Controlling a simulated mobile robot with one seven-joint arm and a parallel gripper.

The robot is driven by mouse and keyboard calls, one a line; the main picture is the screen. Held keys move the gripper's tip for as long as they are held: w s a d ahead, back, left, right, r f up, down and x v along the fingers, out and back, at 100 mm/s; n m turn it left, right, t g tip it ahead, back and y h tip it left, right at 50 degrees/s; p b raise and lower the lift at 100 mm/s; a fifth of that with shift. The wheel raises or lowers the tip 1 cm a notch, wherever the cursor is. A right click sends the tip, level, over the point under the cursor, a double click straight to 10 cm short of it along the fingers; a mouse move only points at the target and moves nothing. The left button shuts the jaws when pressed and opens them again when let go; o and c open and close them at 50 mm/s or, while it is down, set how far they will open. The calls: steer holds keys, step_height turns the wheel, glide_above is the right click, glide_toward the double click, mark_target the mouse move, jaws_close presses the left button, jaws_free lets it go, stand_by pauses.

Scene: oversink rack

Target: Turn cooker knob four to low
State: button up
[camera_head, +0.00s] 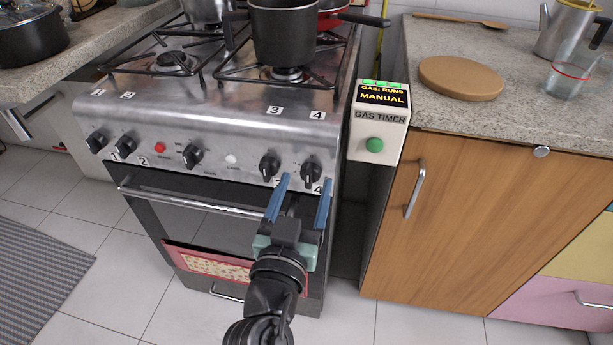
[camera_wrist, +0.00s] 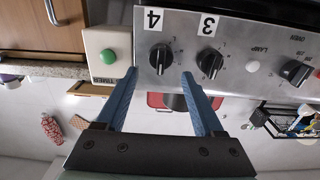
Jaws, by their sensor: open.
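Cooker knob four (camera_head: 311,170) is a black knob at the right end of the silver cooker panel, beside a label 4. In the wrist view knob four (camera_wrist: 160,57) appears under an upside-down label 4. My gripper (camera_head: 306,180) is open, with its two blue fingers pointing at the panel. In the wrist view my gripper's fingertips (camera_wrist: 160,74) lie on either side of knob four, with a gap to each side. I cannot tell whether they reach the knob's depth. The knob's exact setting is too small to read.
Knob three (camera_head: 270,165) sits close to the left of knob four. A gas timer box (camera_head: 380,125) with a green button stands to the right and reads MANUAL. The oven door handle (camera_head: 190,200) runs below the panel. A black pot (camera_head: 285,35) stands on the hob above.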

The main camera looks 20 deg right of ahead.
mark_target(310, 176)
steer(key=shift+x, duration=1.15)
jaws_close()
